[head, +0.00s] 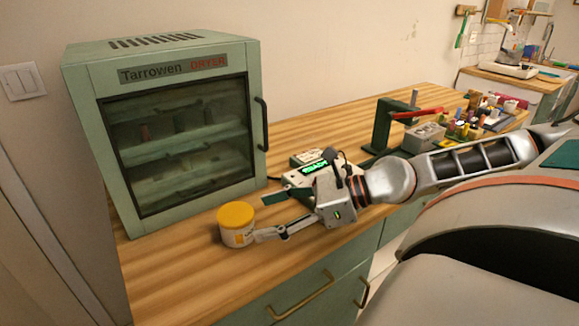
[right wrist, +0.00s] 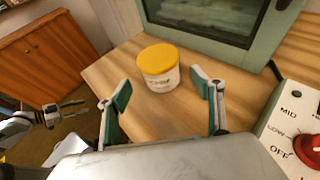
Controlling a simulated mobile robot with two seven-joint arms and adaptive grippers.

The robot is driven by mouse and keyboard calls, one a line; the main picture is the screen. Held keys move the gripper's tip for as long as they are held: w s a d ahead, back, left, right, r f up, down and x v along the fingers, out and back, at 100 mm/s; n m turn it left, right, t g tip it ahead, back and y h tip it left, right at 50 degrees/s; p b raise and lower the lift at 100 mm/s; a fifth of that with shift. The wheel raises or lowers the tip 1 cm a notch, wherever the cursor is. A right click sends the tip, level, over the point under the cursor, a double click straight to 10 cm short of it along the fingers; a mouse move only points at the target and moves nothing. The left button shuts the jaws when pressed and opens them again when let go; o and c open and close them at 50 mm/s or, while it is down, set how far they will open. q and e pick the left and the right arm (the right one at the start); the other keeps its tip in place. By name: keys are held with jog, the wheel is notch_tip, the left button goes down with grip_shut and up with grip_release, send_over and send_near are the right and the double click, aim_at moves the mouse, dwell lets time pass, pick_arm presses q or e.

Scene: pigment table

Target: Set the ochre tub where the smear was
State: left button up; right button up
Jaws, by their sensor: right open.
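The ochre tub (head: 237,227), white with a yellow-orange lid, stands upright on the wooden table in front of the dryer's right part. It also shows in the right wrist view (right wrist: 159,74), centred beyond my fingers. My right gripper (head: 265,216) is open, low over the table just right of the tub. In the right wrist view the open fingers (right wrist: 162,90) spread either side of the tub's line, and the tub stands just past their tips. My left gripper (right wrist: 70,108) shows small at the left of the right wrist view, away from the table. I see no smear.
The green dryer (head: 85,128) stands behind the tub, its door shut. A device with a lit green display (head: 315,167) is behind my right gripper; its red knob (right wrist: 309,150) shows in the wrist view. A green press (head: 382,127) and several small jars stand farther right. The table's front left is clear.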

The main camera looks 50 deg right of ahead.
jog(key=shift+v, duration=2.15)
jog(key=shift+s, duration=0.1)
